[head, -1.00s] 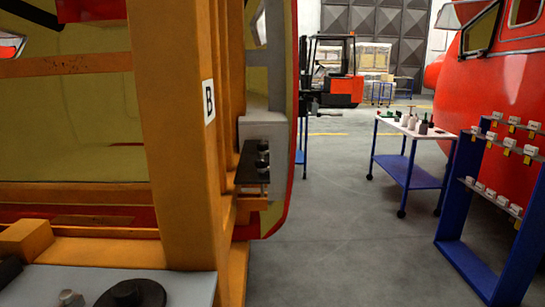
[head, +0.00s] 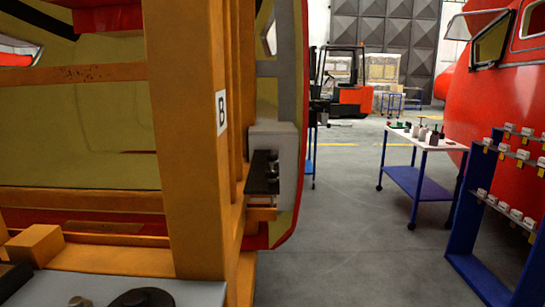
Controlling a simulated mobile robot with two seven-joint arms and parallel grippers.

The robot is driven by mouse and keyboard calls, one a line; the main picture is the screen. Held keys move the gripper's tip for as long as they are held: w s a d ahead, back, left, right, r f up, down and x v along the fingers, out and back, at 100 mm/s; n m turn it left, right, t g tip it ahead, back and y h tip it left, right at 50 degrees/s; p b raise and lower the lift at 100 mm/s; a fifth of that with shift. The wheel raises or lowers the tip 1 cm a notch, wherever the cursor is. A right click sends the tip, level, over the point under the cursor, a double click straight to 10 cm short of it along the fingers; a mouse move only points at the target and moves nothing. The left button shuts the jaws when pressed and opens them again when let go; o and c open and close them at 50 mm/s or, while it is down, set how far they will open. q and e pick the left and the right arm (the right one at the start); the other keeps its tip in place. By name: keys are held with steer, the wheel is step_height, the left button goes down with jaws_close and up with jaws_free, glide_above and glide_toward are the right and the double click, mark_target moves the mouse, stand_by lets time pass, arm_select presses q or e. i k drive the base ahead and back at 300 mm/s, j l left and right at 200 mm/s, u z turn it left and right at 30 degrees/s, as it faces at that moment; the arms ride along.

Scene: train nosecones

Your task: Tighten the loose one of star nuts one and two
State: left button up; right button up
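I cannot pick out star nuts one and two for certain. Small dark knobs (head: 270,168) stand on a black plate (head: 260,181) fixed beside a grey box on the orange frame. A round black disc (head: 142,299) and a small grey fitting (head: 79,301) sit on a grey surface at the bottom left, cut off by the picture's edge. Whether any of these is loose cannot be told. Neither of my grippers is in view.
A blue trolley (head: 420,187) with a white top, a blue rack (head: 470,225) and a red nosecone (head: 505,95) stand right. A forklift (head: 350,98) is behind. Grey floor (head: 345,250) between is clear.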

mark_target(271, 158)
steer(key=l+z, duration=0.2)
steer(key=i+l, duration=0.15)
steer(key=l, duration=0.15)
steer(key=i+l+u, duration=0.15)
steer(key=l, duration=0.15)
steer(key=i+l+z, duration=0.1)
steer(key=i+l, duration=0.4)
steer(key=l, duration=0.2)
steer(key=i+l+z, duration=0.15)
steer(key=i, duration=0.4)
steer(key=i+l+z, duration=0.15)
steer(key=i, duration=0.35)
steer(key=i+l+u, duration=0.1)
steer(key=i+u, duration=0.2)
steer(key=i, duration=0.2)
steer(key=i+l+u, duration=0.2)
steer(key=i+u, duration=0.15)
steer(key=i+l+u, duration=0.2)
steer(key=u, duration=0.2)
steer(key=i+l+u, duration=0.45)
steer(key=l+u, duration=0.15)
steer(key=u, duration=0.15)
steer(key=i+l+u, duration=0.1)
steer(key=l+u, duration=0.3)
